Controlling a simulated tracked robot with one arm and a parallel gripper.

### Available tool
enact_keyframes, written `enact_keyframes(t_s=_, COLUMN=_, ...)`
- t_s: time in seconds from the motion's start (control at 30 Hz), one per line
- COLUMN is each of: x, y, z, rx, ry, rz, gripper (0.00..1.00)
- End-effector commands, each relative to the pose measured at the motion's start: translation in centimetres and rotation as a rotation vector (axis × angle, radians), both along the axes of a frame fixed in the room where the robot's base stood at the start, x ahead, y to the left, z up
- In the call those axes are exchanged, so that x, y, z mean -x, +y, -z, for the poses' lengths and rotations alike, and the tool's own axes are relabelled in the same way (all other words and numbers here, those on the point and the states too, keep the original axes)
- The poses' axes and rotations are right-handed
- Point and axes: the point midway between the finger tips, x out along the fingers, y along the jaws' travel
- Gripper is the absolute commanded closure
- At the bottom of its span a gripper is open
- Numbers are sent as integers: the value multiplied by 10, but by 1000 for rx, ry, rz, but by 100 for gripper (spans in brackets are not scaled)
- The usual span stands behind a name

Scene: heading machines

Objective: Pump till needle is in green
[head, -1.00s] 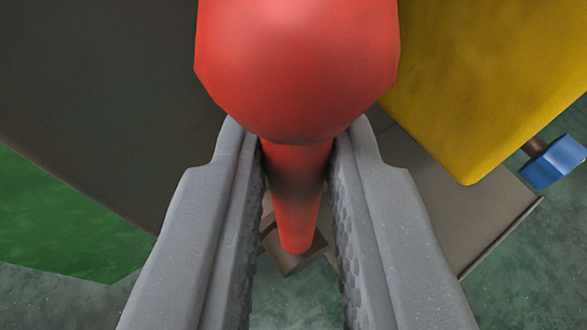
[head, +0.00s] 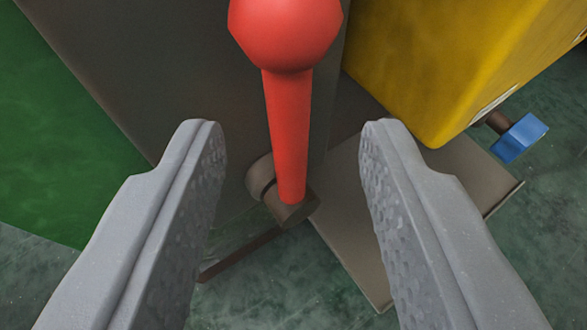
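A red pump lever (head: 288,135) with a large round knob (head: 287,25) stands in the middle of the head view. Its lower end sits in a brown pivot (head: 290,208). My gripper (head: 293,140) is open, with one finger on each side of the lever and clear gaps to both. The fingers do not touch the lever. No gauge or needle shows in this view.
A dark grey-brown block (head: 190,75) stands behind the lever. A yellow box (head: 430,70) is at the upper right, with a blue valve knob (head: 520,138) beside it. A green surface (head: 50,140) is at the left. A grey base plate (head: 365,230) lies below on the greenish floor (head: 545,240).

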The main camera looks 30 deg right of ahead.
Motion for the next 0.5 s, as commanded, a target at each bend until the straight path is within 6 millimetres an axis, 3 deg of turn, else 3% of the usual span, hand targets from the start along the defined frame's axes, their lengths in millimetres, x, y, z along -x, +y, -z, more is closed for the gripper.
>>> enact_keyframes(t_s=0.2, x=37, y=26, z=-19, rx=-2, ry=2, rz=-5, gripper=62)
enact_keyframes(t_s=0.5, x=68, y=46, z=-32, rx=-2, ry=3, rz=-2, gripper=62)
